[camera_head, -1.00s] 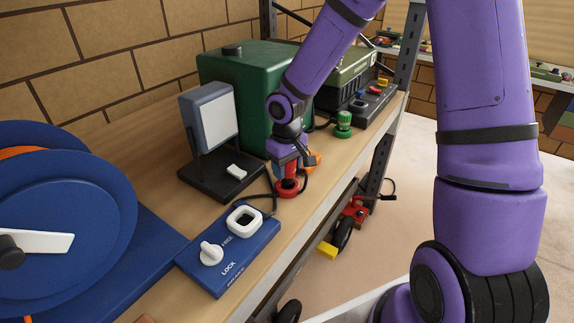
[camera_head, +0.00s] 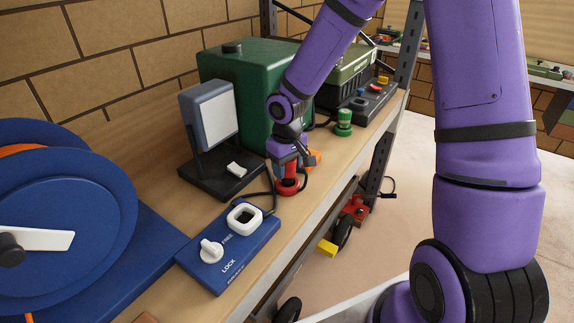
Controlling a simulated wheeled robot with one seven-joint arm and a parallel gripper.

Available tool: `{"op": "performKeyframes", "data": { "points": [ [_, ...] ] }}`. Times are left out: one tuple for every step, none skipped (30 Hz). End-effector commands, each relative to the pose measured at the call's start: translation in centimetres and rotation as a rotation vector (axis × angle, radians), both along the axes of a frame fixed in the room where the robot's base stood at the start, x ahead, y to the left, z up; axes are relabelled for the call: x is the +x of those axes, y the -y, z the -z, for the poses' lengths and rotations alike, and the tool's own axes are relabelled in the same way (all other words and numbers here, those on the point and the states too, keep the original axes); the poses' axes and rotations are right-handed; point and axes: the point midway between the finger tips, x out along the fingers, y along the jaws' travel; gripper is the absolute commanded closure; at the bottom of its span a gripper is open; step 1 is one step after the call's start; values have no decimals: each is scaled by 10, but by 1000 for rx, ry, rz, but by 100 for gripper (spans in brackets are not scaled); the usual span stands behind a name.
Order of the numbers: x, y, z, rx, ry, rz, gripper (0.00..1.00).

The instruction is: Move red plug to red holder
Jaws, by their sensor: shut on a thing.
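The red plug (camera_head: 291,170) stands upright between the fingers of my gripper (camera_head: 291,162), which is shut on it. Its top is partly hidden by the fingers. Directly below it is a red round base (camera_head: 288,187) on the bench, which looks like the red holder; I cannot tell whether the plug is seated in it or just above it. An orange thing (camera_head: 312,158) shows just behind the gripper. A green plug in a green round base (camera_head: 344,123) stands further back.
A blue panel (camera_head: 228,250) with a white knob and white square ring lies in front. A lamp-like panel on a black base (camera_head: 212,186), a green box (camera_head: 235,75), a blue reel (camera_head: 60,205) and a dark switch box (camera_head: 372,97) share the bench (camera_head: 130,165). A dark cable runs near the gripper.

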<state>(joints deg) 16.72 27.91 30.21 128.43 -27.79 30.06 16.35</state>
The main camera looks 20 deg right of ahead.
Motion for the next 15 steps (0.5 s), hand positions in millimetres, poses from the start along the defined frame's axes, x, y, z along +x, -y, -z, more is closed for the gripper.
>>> {"op": "performKeyframes", "data": {
  "points": [
    [0,0,1,0,0,0,74],
    [0,0,1,0,-1,0,74],
    [0,0,2,0,-1,0,74],
    [0,0,3,0,-1,0,74],
    [0,0,3,0,-1,0,74],
    [0,0,4,0,-1,0,74],
    [0,0,5,0,-1,0,74],
    [0,0,5,0,-1,0,74],
    [0,0,6,0,-1,-1,74],
    [0,0,6,0,-1,-1,74],
    [0,0,7,0,-1,-1,74],
    [0,0,7,0,-1,-1,74],
    [0,0,8,0,-1,-1,74],
    [0,0,8,0,-1,-2,74],
    [0,0,9,0,-1,-2,74]
  ]
}}
